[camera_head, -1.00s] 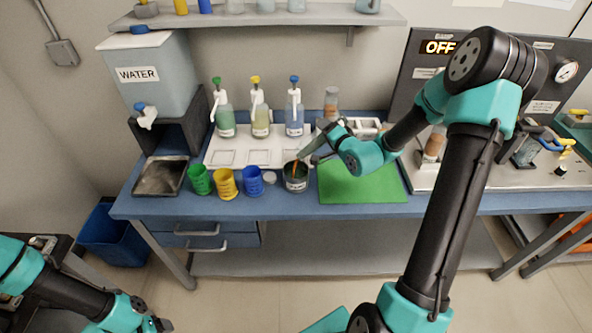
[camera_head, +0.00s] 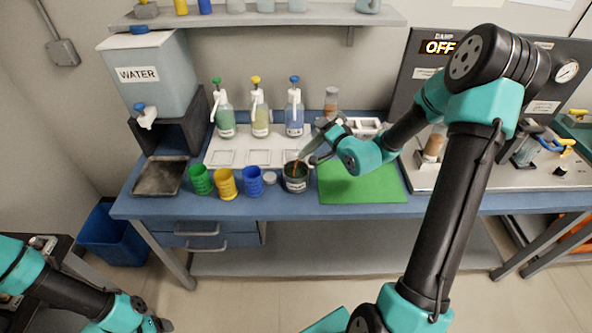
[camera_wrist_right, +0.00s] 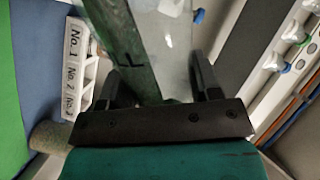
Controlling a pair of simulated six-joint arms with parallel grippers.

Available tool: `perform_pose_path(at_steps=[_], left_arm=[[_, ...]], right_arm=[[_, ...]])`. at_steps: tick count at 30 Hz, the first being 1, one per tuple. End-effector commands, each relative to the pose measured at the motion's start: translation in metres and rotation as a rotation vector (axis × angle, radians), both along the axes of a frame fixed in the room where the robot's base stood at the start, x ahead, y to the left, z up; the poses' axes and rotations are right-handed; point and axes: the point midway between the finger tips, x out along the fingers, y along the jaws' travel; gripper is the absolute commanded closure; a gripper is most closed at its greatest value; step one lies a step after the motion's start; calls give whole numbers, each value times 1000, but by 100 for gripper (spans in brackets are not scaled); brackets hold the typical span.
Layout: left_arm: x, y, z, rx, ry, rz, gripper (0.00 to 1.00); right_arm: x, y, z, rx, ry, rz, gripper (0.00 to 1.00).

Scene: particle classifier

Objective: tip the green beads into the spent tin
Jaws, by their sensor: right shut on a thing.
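My right gripper (camera_head: 322,152) is shut on a clear, grey-green vessel (camera_head: 308,148), tilted over a dark tin (camera_head: 296,184) with a pale label. In the right wrist view, clear glass (camera_wrist_right: 172,45) and a dark green strip (camera_wrist_right: 128,50) lie between the fingers. A thin orange streak shows at the tin's mouth; I cannot tell whether it is a stick or falling material. I cannot make out green beads, and the label is too small to read. My left gripper (camera_head: 152,324) is low at the left, far from the bench; its jaws are unclear.
Green (camera_head: 200,182), yellow (camera_head: 226,185) and blue (camera_head: 252,183) cups stand left of the tin, with a small grey disc (camera_head: 270,178) between. Pump bottles (camera_head: 260,120) stand behind. A green mat (camera_head: 362,188) lies right. A white numbered rack (camera_wrist_right: 82,65) shows in the wrist view.

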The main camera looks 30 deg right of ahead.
Motion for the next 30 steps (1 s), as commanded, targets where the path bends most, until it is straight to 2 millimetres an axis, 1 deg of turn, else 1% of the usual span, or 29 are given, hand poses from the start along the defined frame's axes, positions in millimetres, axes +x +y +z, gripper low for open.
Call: perform_pose_path(at_steps=[22,25,30], left_arm=[[0,0,0,0,0,0,34],[0,0,0,0,0,0,34],[0,0,0,0,0,0,34]], right_arm=[[0,6,8,-76,-2,-1,76],[0,1,1,-24,1,-1,76],[0,-11,-15,132,6,-1,76]])
